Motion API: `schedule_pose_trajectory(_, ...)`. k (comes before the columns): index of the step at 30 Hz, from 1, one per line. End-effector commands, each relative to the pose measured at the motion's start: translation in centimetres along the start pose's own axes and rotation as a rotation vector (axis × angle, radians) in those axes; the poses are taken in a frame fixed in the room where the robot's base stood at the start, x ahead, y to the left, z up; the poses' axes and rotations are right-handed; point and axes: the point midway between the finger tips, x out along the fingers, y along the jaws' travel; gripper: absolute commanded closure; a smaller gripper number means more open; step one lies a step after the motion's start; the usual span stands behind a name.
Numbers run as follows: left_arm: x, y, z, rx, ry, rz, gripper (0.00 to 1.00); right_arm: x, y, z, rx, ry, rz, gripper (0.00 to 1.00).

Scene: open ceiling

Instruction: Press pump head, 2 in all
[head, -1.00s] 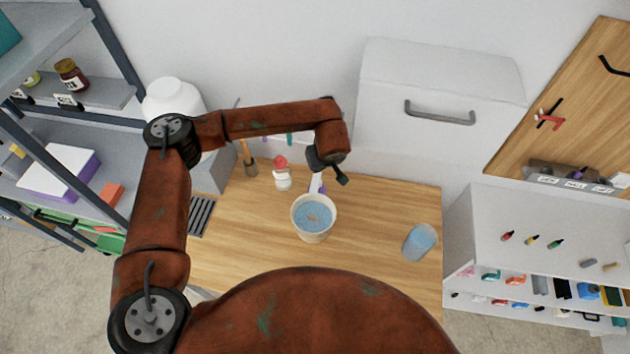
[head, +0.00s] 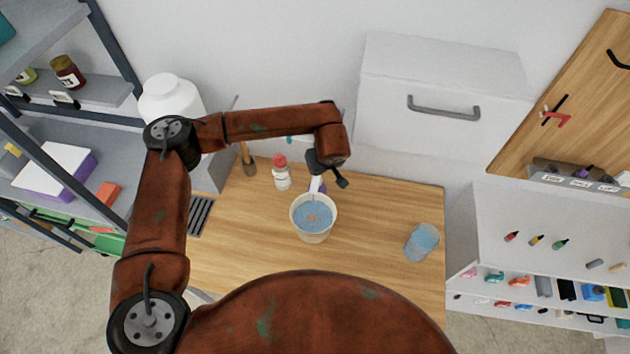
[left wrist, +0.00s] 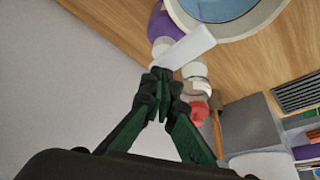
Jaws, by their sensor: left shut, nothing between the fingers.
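A purple pump bottle (left wrist: 161,27) with a white pump head (left wrist: 187,46) stands beside a cream bucket (left wrist: 279,22). The head's flat spout points over the bucket, and a thin purple line shows near its end. In the head view the white spout (head: 316,184) shows behind the bucket (head: 313,237), which holds blue contents with a pinkish spot. My left gripper (left wrist: 161,73) is shut and empty, its fingertips at the pump head's rear; I cannot tell whether they touch. In the head view its wrist hides most of the bottle. My right gripper is out of view.
A white bottle with a red cap (head: 281,173) stands left of the pump bottle. A blue-filled glass (head: 421,241) is at the right of the wooden table (head: 384,205). A white cabinet (head: 440,80) rises behind. The table between bucket and glass is clear.

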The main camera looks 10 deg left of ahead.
Motion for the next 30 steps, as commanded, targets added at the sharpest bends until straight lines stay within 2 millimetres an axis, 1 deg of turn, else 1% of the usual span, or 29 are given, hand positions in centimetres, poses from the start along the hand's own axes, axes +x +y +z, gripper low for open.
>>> schedule_pose_trajectory(1,0.4,-0.1,0.2,0.001,-0.002,-0.002,1.0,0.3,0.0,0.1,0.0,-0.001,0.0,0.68)
schedule_pose_trajectory(7,1.1,-0.1,0.5,0.001,-0.002,-0.002,1.0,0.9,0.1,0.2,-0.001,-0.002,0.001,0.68)
schedule_pose_trajectory(16,0.8,-0.1,0.4,0.002,-0.002,-0.002,1.0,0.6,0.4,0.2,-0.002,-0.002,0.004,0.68)
schedule_pose_trajectory(30,-1.5,-0.1,-0.6,0.001,-0.001,-0.002,1.0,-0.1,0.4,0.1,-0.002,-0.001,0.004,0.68)
